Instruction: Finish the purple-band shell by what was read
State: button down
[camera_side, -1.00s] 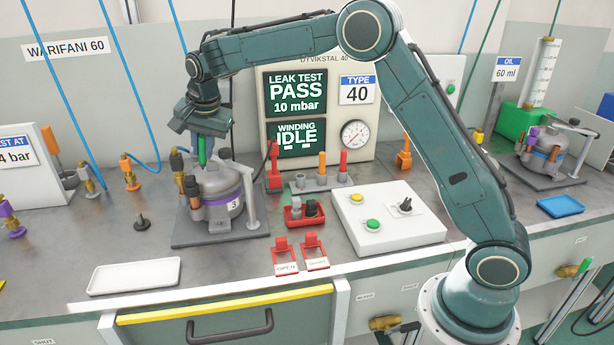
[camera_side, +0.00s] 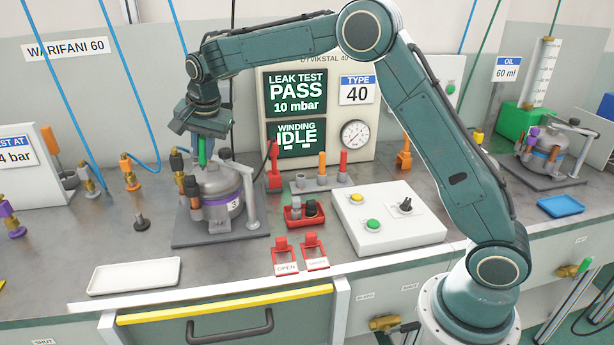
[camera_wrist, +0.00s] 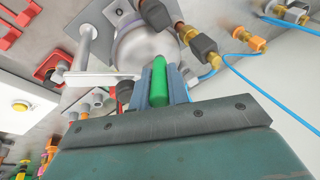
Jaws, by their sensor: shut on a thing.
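The purple-band shell (camera_side: 222,203), a grey dome marked 3, stands on a dark plate (camera_side: 240,235) at the left of the bench. Several fittings with orange and black parts rise around its near and left sides. My gripper (camera_side: 202,150) is above the shell's top left, pointing down, shut on a green stick-like thing (camera_wrist: 159,82). In the side view the green thing's lower end is close over the shell; I cannot tell whether it touches. The test panel (camera_side: 297,92) reads LEAK TEST PASS 10 mbar, WINDING IDLE and TYPE 40.
A white tray (camera_side: 135,276) lies at the front left. OPEN and SHORT red tags (camera_side: 314,252) stand at the front edge beside a red bin (camera_side: 305,213). A white button box (camera_side: 390,222) is to the right. A second shell (camera_side: 541,152) stands at the far right.

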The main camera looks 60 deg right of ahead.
jog(key=shift+f, duration=0.55)
dwell(1.0)
jog(key=shift+r, duration=3.55)
jog(key=s+d+g, duration=0.2)
jog(key=s+d, duration=0.2)
jog(key=d, duration=0.9)
jog(key=s+d+g+y, duration=0.1)
jog(key=s+d, duration=0.4)
jog(key=d, duration=0.7)
jog(key=shift+d+g, duration=0.35)
jog(key=shift+g, duration=0.05)
notch_tip(320, 180, down, 20)
jog(key=shift+r, duration=0.2)
